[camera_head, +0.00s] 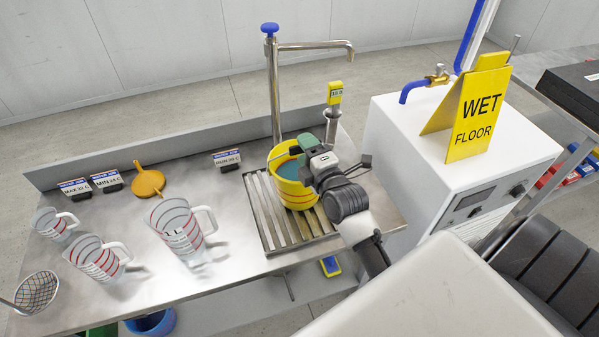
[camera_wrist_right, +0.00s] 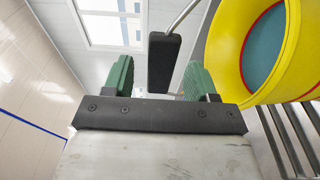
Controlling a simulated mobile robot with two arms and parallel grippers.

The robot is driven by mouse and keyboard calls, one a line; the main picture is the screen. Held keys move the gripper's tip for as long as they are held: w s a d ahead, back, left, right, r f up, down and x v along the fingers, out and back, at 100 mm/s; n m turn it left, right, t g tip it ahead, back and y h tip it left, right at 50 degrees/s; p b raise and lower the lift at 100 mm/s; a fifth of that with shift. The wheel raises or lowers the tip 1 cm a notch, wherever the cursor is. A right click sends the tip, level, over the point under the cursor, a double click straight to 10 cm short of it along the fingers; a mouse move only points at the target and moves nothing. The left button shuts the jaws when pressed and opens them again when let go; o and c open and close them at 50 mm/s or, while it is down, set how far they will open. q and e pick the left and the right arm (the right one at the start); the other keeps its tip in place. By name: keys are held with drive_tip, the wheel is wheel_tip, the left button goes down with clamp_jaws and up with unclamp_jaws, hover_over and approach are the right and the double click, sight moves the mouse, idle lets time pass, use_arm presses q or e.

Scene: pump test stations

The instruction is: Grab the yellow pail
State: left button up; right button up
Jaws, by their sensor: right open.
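The yellow pail (camera_head: 296,192) stands on the slatted drain grate under the tap and holds teal liquid. Its rounded yellow wall also shows at the right of the right wrist view (camera_wrist_right: 229,45). My right gripper (camera_head: 309,147) is at the pail's right rim, with its green fingers open. In the right wrist view, a black handle grip (camera_wrist_right: 164,62) on a thin metal rod lies between the two fingers, with gaps on both sides. The gripper hides part of the pail's right side in the head view. My left gripper is not in view.
A tall tap (camera_head: 275,90) rises behind the pail. A white machine (camera_head: 405,135) with a yellow wet-floor sign (camera_head: 474,112) stands close to the right.

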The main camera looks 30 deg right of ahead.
drive_tip(key=shift+w+d, duration=0.15)
drive_tip(key=shift+w, duration=0.8)
drive_tip(key=shift+c, duration=0.3)
clamp_jaws()
drive_tip(key=shift+r, duration=0.15)
idle(0.4)
